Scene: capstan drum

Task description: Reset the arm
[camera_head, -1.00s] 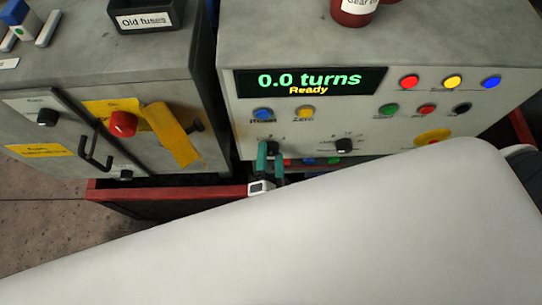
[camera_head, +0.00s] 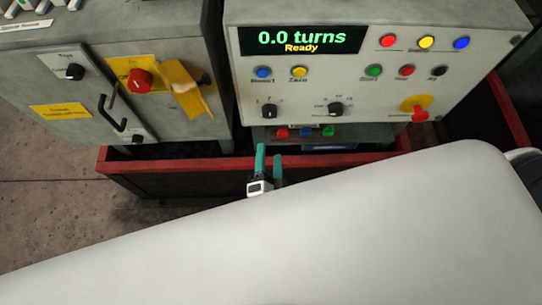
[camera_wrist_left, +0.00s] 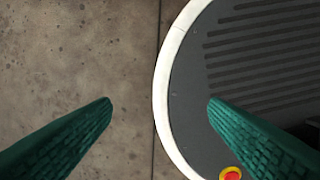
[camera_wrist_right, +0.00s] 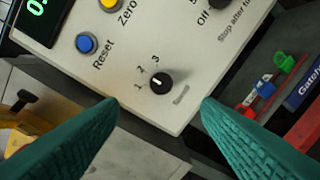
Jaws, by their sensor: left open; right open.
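My right gripper (camera_head: 268,172) shows in the head view with its teal fingers pointing up, below the control panel (camera_head: 350,75). It is open and empty; the right wrist view also shows its two fingers (camera_wrist_right: 160,125) apart, with the panel's lower edge and a black selector knob (camera_wrist_right: 160,83) marked 1, 2, 3 between and beyond them. My white right arm (camera_head: 330,225) covers the lower part of the head view. My left gripper (camera_wrist_left: 158,110) shows only in its wrist view, open and empty over the floor and a round grey base of mine (camera_wrist_left: 265,60).
The panel display (camera_head: 302,39) reads "0.0 turns Ready". A blue Reset button (camera_head: 263,72), a yellow Zero button (camera_head: 299,71) and a red emergency knob (camera_head: 418,113) are on the panel. A grey cabinet (camera_head: 110,85) stands left; a red-edged frame (camera_head: 180,164) runs below.

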